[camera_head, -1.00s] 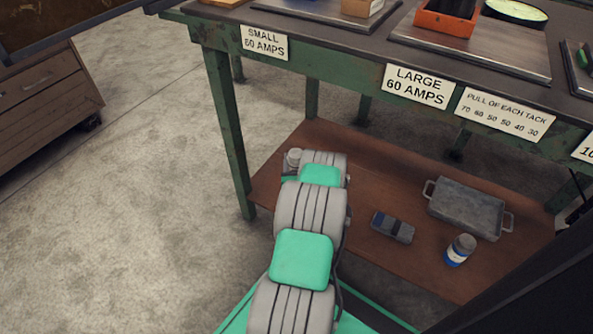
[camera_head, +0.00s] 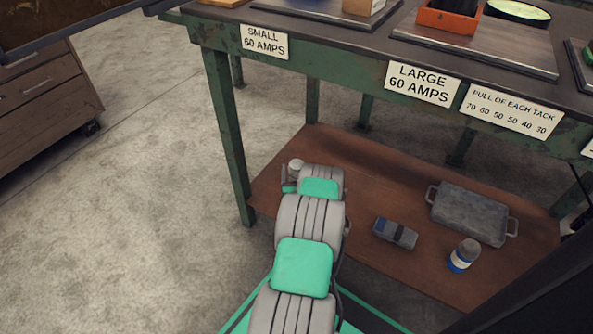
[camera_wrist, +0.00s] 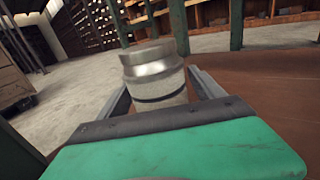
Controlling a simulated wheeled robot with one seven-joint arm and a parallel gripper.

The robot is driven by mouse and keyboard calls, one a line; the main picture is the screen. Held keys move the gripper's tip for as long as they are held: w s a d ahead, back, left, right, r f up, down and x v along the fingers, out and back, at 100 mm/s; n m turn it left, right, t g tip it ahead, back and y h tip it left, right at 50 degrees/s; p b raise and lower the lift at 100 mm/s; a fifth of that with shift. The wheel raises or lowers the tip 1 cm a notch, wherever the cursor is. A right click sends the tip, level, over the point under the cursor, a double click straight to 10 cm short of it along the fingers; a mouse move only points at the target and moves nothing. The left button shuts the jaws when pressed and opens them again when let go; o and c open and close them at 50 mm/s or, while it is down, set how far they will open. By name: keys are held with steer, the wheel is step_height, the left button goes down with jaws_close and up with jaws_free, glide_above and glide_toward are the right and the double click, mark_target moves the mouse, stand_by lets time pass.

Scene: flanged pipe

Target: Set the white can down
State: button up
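The white can (camera_wrist: 156,76), with a silvery top and a dark band, stands upright between the fingers of my gripper (camera_wrist: 160,92) in the wrist view. The fingers lie along both its sides and appear closed on it. Its lower part is hidden behind the gripper body. In the head view the can (camera_head: 296,167) shows just past the end of my arm, over the left part of the brown lower shelf (camera_head: 345,160). My gripper is mostly hidden there by my arm. I cannot tell whether the can touches the shelf.
On the shelf's right are a dark box-shaped item (camera_head: 395,233), a white-and-blue can (camera_head: 463,255) and a grey metal tray with handles (camera_head: 470,213). A green table leg (camera_head: 229,140) stands at the shelf's left edge. The bench top (camera_head: 330,25) overhangs the shelf.

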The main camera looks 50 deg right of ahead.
mark_target(297, 175)
steer(key=shift+r, duration=0.2)
steer(key=p+v, duration=0.2)
steer(key=v, duration=0.5)
steer(key=shift+s+a+p, duration=0.15)
steer(key=shift+a+p, duration=0.1)
steer(key=shift+p, duration=0.1)
steer(key=shift+r, duration=0.1)
